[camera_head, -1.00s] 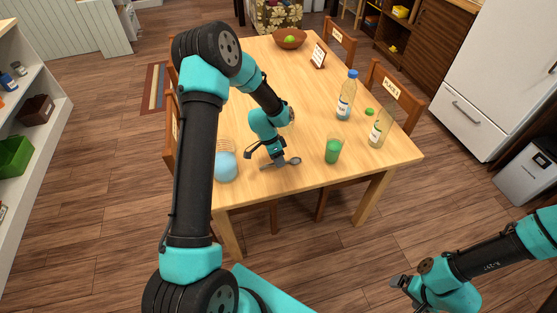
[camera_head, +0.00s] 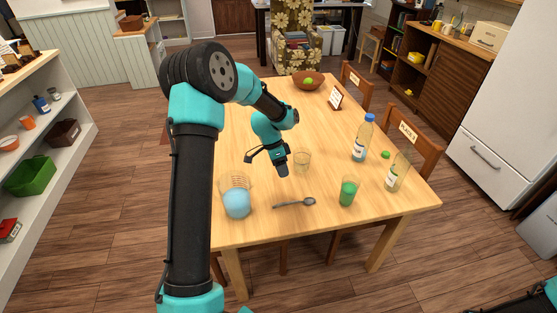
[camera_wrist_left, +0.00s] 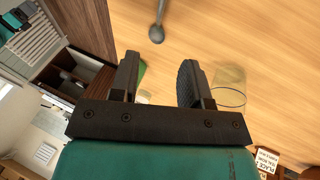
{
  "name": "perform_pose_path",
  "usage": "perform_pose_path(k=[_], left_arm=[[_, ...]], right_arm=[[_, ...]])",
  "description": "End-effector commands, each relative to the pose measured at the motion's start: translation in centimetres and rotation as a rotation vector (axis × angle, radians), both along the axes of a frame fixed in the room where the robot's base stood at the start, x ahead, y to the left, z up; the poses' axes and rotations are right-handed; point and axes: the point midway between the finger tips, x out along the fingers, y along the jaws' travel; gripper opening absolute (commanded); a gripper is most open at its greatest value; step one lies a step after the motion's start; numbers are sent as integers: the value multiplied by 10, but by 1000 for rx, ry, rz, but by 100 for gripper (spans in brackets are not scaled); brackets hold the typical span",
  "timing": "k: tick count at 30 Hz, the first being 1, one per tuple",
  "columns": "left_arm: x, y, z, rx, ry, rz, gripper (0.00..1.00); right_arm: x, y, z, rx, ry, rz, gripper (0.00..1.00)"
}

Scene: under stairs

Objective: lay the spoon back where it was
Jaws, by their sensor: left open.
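The grey metal spoon (camera_head: 294,203) lies flat on the wooden table (camera_head: 330,135) near its front edge, its bowl towards the right. In the left wrist view part of the spoon (camera_wrist_left: 157,30) shows at the top, beyond the fingertips and apart from them. My left gripper (camera_head: 284,172) is above the table, behind the spoon, open and empty; its two fingers (camera_wrist_left: 160,75) stand apart in the left wrist view. My right gripper is out of view; only a bit of my right arm shows at the bottom right corner.
A clear glass (camera_head: 303,160) stands close to my left gripper. A glass with blue contents (camera_head: 237,203) is left of the spoon, a green-filled glass (camera_head: 348,192) right of it. A blue-capped bottle (camera_head: 361,140) and another bottle (camera_head: 396,174) stand further right.

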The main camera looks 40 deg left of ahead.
Motion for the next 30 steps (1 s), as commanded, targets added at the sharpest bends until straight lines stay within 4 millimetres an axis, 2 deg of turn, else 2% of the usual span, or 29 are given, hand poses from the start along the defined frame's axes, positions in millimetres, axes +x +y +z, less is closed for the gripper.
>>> perform_pose_path(k=[3, 10, 25, 28, 30], left_arm=[[1, 8, 18, 0, -1, 1, 43], [2, 15, 34, -1, 1, 0, 43], [1, 14, 33, 1, 2, -1, 43], [-1, 7, 25, 15, 12, -1, 43], [-5, -2, 12, 38, 24, 0, 43]], right_arm=[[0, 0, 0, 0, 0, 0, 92], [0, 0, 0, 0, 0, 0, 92], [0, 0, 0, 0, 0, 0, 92], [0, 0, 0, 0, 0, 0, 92], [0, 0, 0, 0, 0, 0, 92]])
